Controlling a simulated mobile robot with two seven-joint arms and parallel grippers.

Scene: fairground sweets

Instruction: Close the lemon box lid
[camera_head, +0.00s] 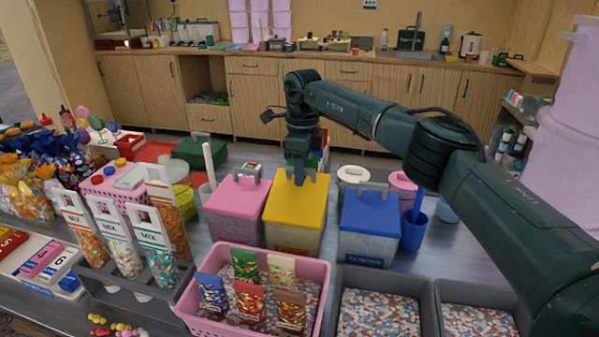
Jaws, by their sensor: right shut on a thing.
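The lemon box is the box with the yellow lid (297,209), in the middle of the counter between a pink-lidded box and a blue-lidded box. Its light front wall (292,240) shows below the lid. The lid lies over the top of the box; I cannot tell whether it sits fully flush at the back. My right gripper (299,174) points down at the back part of the yellow lid, shut on the lid's handle, which is largely hidden by the fingers. My left gripper is not in view.
The pink-lidded box (238,197) and blue-lidded box (370,213) stand close on either side. A pink basket (258,253) with sweet bags is in front. Grey trays of sweets (379,312) stand front right. A blue cup (413,230) holds a scoop.

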